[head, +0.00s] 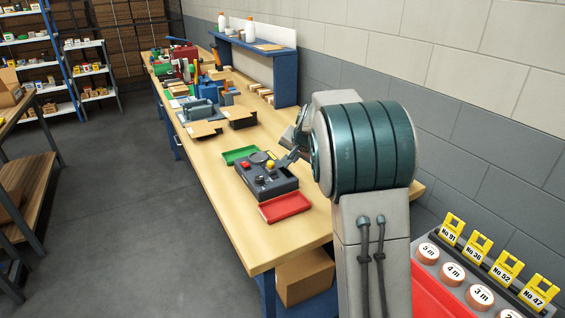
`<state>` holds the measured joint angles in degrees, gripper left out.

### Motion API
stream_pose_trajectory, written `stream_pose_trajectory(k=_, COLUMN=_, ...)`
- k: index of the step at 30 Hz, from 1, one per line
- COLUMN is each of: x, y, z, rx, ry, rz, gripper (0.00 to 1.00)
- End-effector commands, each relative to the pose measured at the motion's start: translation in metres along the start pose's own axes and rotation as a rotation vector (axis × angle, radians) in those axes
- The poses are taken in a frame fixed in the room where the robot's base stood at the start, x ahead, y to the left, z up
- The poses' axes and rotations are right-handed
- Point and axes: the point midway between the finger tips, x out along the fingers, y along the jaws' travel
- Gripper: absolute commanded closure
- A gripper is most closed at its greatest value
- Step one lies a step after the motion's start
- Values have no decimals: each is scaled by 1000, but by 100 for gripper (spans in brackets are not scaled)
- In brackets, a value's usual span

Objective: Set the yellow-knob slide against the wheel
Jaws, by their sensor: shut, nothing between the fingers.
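A dark grey device (268,184) sits on the wooden workbench between a green tray and a red tray. On its top, a yellow knob (270,164) stands toward the right and a red knob (246,165) toward the left. A round grey disc, perhaps the wheel (258,157), shows at its far side, behind and between the knobs. The gap between the yellow-knob slide and the wheel is too small to judge. My gripper (285,160) is shut and empty, just right of the yellow knob. I cannot tell whether it touches the knob. My arm hides the bench behind it.
The green tray (238,153) lies beyond the device and the red tray (285,207) on its near side. Cardboard pieces (201,130) and grey-blue machines stand farther along the bench. A blue shelf (270,72) stands by the wall. Bare bench lies left of the device.

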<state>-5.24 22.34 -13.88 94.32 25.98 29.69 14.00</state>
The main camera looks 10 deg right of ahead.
Motion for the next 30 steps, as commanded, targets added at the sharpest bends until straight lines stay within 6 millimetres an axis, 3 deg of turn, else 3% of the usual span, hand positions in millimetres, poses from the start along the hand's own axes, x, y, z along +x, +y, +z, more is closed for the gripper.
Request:
stream_pose_trajectory(k=5, x=20, y=0, z=0, rx=0, ry=-2, rz=3, gripper=100)
stream_pose_trajectory(k=18, x=97, y=1, z=0, rx=0, ry=-2, rz=2, gripper=100)
stream_pose_trajectory(k=24, x=109, y=-26, z=0, rx=-3, ry=-2, rz=0, gripper=100)
stream_pose_trajectory(k=30, x=115, y=-34, z=0, rx=-1, ry=-1, rz=1, gripper=100)
